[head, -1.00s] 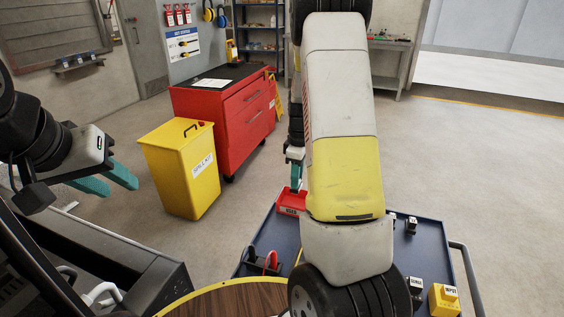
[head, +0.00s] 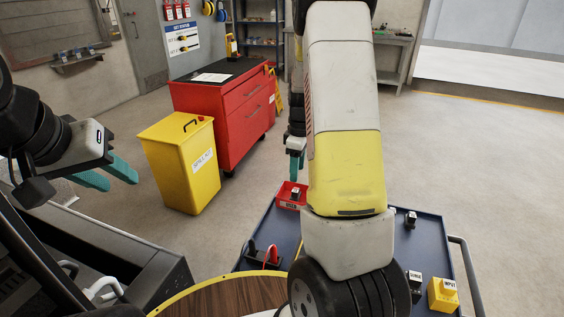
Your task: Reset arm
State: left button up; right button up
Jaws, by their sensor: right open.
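My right arm crosses the middle of the head view and hides part of the cart. My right gripper (head: 296,158), with teal fingers, is open just above the red bin (head: 285,203). A small black block with a pale top (head: 295,193) sits in that bin, below the fingertips and apart from them. My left gripper (head: 122,181) is at the left, its two teal fingers apart with nothing between them, in front of the yellow bin.
The blue cart (head: 440,233) carries small black blocks (head: 410,219), a yellow block (head: 443,294) and red and black looped parts (head: 264,255). A yellow bin (head: 180,165) and red cabinet (head: 225,110) stand behind. Floor on the right is clear.

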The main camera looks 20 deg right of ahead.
jog(key=s+a+r+m+t, duration=0.1)
jog(key=s+a+r, duration=0.15)
jog(key=r, duration=0.35)
jog(key=s+a+r+m+t+y, duration=0.1)
jog(key=s+a+r+m, duration=0.15)
jog(key=r, duration=0.35)
jog(key=s+a+r+m+t, duration=0.1)
jog(key=s+a+r, duration=0.1)
jog(key=s+r, duration=0.3)
jog(key=s+a+r+m+t, duration=0.1)
jog(key=s+a+r+m, duration=0.1)
jog(key=s, duration=0.4)
jog(key=s+a+r+m+t, duration=0.2)
jog(key=s+a+r+m, duration=0.1)
jog(key=s, duration=0.4)
jog(key=shift+a+r+y, duration=0.35)
jog(key=shift+a+y, duration=0.05)
jog(key=shift+a, duration=0.05)
jog(key=shift+m, duration=0.25)
